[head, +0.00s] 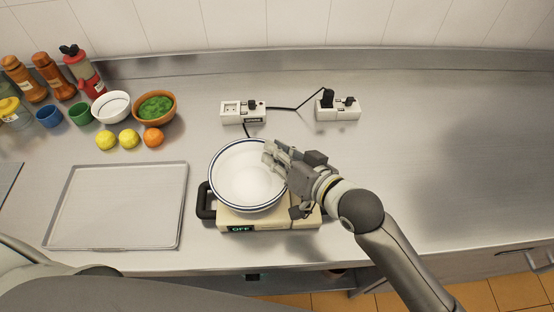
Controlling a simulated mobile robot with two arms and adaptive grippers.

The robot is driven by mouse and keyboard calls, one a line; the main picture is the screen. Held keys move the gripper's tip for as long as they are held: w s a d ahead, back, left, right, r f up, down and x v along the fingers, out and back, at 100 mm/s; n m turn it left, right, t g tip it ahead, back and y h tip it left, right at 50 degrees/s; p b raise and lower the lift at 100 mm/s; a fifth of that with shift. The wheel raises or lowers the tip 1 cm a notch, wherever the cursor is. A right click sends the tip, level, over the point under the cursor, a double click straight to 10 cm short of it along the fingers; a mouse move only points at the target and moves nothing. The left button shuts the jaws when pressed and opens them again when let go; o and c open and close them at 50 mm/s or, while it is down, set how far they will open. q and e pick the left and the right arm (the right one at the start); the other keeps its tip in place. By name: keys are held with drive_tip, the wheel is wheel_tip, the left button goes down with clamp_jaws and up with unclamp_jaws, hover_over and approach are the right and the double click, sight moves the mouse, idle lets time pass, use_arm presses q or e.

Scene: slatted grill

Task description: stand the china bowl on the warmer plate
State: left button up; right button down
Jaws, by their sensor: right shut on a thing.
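The china bowl (243,178) is white with a dark blue rim line. It is upright, over the left and middle part of the warmer plate (270,221), a flat cream unit with dark handles and a display reading OFF. My right gripper (270,155) is shut on the bowl's right rim. Whether the bowl's base touches the plate cannot be told from this view. The bowl hides most of the plate's top. My left gripper is not in view.
A metal tray (118,207) lies to the left. Behind it are lemons, an orange (153,137), a bowl of greens (156,107), small cups and bottles. Two power sockets (243,112) with cables sit behind the warmer. The counter at right is clear.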

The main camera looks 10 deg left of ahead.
wheel_tip(320, 180, down, 2)
drive_tip(key=shift+f+p, duration=0.1)
drive_tip(key=shift+p, duration=0.25)
drive_tip(key=shift+f, duration=0.35)
drive_tip(key=shift+f, duration=0.1)
drive_tip(key=c, duration=1.5)
unclamp_jaws()
drive_tip(key=shift+f, duration=0.1)
drive_tip(key=b+v, duration=0.2)
drive_tip(key=v, duration=1)
drive_tip(key=shift+s, duration=0.1)
